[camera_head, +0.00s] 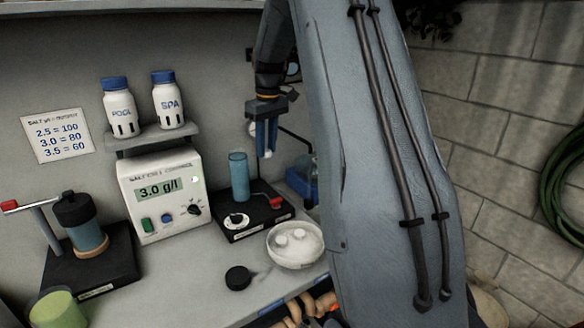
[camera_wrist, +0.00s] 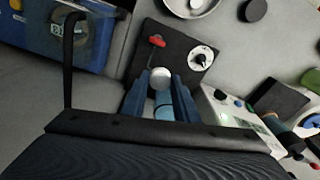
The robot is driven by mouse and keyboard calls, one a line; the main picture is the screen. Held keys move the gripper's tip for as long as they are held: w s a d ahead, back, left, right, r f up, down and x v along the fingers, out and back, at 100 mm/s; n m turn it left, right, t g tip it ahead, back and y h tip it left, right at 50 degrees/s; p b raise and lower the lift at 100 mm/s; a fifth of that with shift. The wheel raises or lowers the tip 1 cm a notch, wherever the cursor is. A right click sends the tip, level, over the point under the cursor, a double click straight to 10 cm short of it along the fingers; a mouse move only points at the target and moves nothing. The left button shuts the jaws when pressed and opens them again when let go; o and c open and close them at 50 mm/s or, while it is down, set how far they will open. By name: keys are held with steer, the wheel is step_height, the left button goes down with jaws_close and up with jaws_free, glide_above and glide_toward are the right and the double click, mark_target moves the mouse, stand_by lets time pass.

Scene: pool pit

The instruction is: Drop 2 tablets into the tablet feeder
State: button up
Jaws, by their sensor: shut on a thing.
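My gripper (camera_head: 267,150) points down with its blue fingers shut on a white tablet (camera_wrist: 160,77), which shows between the fingertips in the wrist view. In the head view it hangs above and a little right of the feeder's blue see-through tube (camera_head: 239,176). The tablet is apart from the tube's rim. The tablet feeder's black base (camera_wrist: 168,35) carries a red lever (camera_head: 268,200) and a white dial (camera_head: 236,221). A white bowl (camera_head: 297,261) in front of the feeder holds two visible white tablets (camera_head: 289,237). The tube's inside cannot be made out.
A black cap (camera_head: 238,278) lies before the feeder. A blue case (camera_wrist: 62,35) stands beside it. A sign (camera_head: 58,137) hangs on the wall.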

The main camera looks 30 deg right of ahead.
steer(key=w+a+r+m+p, duration=0.3)
steer(key=w+a+r+m, duration=0.3)
steer(key=w, duration=0.4)
steer(key=shift+n, duration=0.4)
steer(key=f+b, duration=0.4)
steer(key=f, duration=0.1)
steer(key=shift+s+d+f, duration=0.1)
steer(key=shift+s+f, duration=0.05)
steer(key=shift+s, duration=0.1)
steer(key=o, duration=1.1)
step_height(320, 180, up, 6)
steer(key=p, duration=0.3)
steer(key=shift+p, duration=0.4)
